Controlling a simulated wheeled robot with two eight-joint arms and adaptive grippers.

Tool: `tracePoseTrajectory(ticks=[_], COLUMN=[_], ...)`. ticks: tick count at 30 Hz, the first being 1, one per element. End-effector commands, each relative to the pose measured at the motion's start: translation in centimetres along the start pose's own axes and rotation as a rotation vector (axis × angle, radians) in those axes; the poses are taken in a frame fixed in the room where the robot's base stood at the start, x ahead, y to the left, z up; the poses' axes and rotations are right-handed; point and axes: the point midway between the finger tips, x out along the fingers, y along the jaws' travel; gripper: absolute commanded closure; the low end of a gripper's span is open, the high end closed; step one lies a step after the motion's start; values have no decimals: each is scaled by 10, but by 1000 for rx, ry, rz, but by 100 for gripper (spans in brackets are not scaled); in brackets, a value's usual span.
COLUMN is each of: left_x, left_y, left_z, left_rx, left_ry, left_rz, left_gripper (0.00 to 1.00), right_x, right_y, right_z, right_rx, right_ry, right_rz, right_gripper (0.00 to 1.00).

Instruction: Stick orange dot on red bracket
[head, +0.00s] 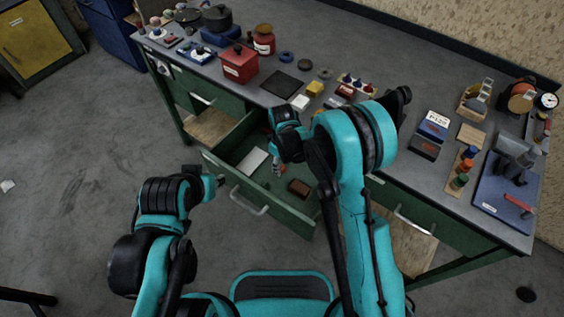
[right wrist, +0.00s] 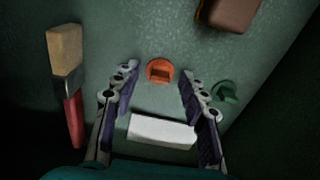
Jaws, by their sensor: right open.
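My right gripper (right wrist: 158,80) reaches down into the open green drawer (right wrist: 190,35), with its fingers spread and nothing between the tips. A small orange-red piece (right wrist: 160,71) with a darker recessed middle lies on the drawer floor, just beyond and between the fingertips. I cannot tell whether it is the orange dot or the red bracket; no other piece clearly matches either. In the head view, the right gripper (head: 278,160) is over the drawer, partly hidden by my arm. My left gripper (head: 216,181) is at the drawer's left side, too small to read its jaws.
A white block (right wrist: 162,131), a small green piece (right wrist: 224,92), a brown block (right wrist: 230,12) and a red-handled tool (right wrist: 72,110) lie around the right gripper. Drawer walls bound the space. The bench top (head: 330,62) holds many items, including a red box (head: 239,64).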

Motion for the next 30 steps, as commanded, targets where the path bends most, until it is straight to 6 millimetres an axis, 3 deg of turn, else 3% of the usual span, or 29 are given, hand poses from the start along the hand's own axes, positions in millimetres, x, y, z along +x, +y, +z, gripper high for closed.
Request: tracePoseTrajectory(ticks=[5, 9, 10, 30], left_x=[0, 0, 0, -9], left_y=[0, 0, 0, 0], left_z=[0, 0, 0, -7], left_rx=[0, 0, 0, 0], left_ry=[0, 0, 0, 0], left_rz=[0, 0, 0, 0], left_gripper=[68, 68, 68, 68], right_x=[-1, -1, -1, -18], right_y=[0, 0, 0, 0], right_z=[0, 0, 0, 0], right_rx=[0, 0, 0, 0], right_ry=[0, 0, 0, 0], right_rz=[0, 0, 0, 0], right_gripper=[60, 96, 100, 100])
